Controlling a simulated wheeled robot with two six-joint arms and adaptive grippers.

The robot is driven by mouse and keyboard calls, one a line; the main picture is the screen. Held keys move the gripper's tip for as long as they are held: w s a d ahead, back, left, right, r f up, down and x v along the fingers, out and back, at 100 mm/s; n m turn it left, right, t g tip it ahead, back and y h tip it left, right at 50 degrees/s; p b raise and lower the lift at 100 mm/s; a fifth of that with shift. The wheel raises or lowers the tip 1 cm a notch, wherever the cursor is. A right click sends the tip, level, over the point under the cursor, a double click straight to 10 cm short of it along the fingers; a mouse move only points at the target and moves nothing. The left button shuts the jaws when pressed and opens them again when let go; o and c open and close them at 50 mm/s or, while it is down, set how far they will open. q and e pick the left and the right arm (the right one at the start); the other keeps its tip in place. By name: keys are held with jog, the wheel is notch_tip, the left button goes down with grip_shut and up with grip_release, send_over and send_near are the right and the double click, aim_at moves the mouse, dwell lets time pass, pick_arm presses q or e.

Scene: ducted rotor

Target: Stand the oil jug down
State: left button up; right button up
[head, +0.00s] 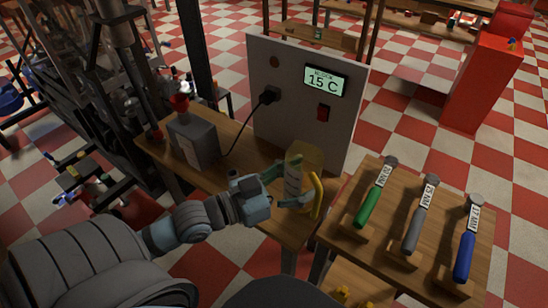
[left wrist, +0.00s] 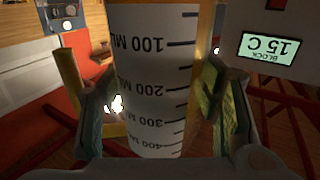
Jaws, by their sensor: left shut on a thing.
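The oil jug (head: 292,182) has a white scale label, a yellowish upper part and a yellow handle (head: 315,197). My left gripper (head: 288,186) is shut on the jug's body, one finger on each side. In the left wrist view the jug (left wrist: 155,80) fills the middle between the fingers, with its ML marks upside down. The jug looks about upright over the right end of the wooden bench (head: 244,158). Its base is partly hidden by the gripper, and I cannot tell whether it touches the bench. My right gripper is not in view.
A pale panel (head: 290,110) with a "15 C" display (head: 325,81) stands behind the jug. A black cable runs from its plug (head: 269,95). A grey block (head: 194,141) stands left on the bench. Green, grey and blue handled tools lie on the right table (head: 390,265).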

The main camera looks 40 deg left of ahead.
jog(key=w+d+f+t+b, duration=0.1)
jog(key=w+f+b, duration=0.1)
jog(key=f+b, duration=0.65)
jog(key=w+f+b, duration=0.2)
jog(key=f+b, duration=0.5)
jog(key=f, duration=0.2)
pick_arm(q)
jog(key=w+a+f+n+y+b, duration=0.1)
jog(key=w+a+f+b, duration=0.1)
jog(key=a+f, duration=0.3)
jog(key=w+a+f+n+t+y+b, duration=0.1)
jog(key=a+f, duration=0.5)
jog(key=f, duration=0.6)
jog(key=w+a+f+y+b, duration=0.2)
jog(key=w+a+f, duration=0.3)
jog(key=f, duration=0.3)
jog(key=shift+w+a+f+n+t+b, duration=0.2)
jog(key=shift+w+a+n+t+b, duration=0.2)
jog(key=shift+b, duration=0.3)
jog(key=shift+f, duration=0.1)
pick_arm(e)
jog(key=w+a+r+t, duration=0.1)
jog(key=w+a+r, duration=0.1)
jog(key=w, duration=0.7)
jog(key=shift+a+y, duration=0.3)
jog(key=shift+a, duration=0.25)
